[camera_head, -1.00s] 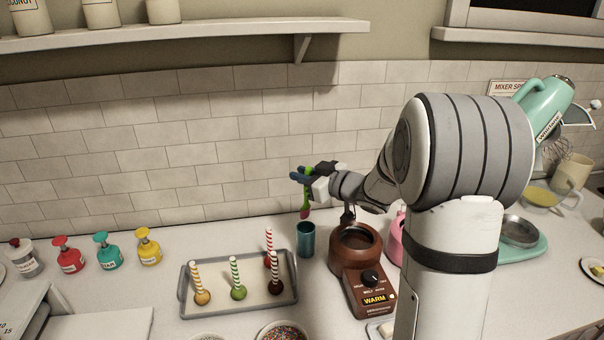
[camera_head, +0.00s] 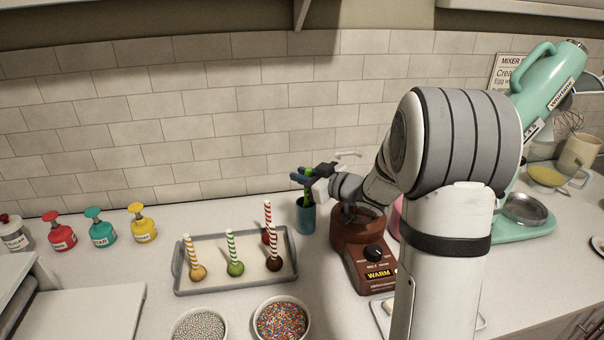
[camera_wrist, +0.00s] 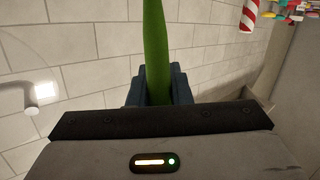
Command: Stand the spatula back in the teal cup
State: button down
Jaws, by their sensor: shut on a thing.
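The teal cup (camera_head: 306,218) stands upright on the counter, between the cake-pop tray and the brown warmer. My gripper (camera_head: 302,178) is just above the cup's mouth, shut on the spatula. The spatula's green handle (camera_head: 308,171) shows a little above the blue fingers. In the wrist view the green handle (camera_wrist: 155,40) runs between the blue fingers (camera_wrist: 157,92). The spatula's red head is out of sight; its lower end appears to be down inside the cup. I cannot tell whether it touches the bottom.
The brown warmer (camera_head: 362,252) stands close on the cup's right. The tray (camera_head: 205,287) with several cake pops is on its left. Bowls of silver beads (camera_head: 199,325) and coloured sprinkles (camera_head: 281,320) are in front. The tiled wall (camera_head: 150,120) is behind.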

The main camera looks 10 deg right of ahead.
jog(key=shift+f, duration=0.45)
jog(key=c, duration=1.3)
grip_release()
jog(key=shift+o, duration=0.2)
jog(key=v, duration=0.7)
jog(key=shift+s+d+b, duration=0.25)
jog(key=shift+s+b, duration=0.1)
jog(key=shift+b, duration=0.1)
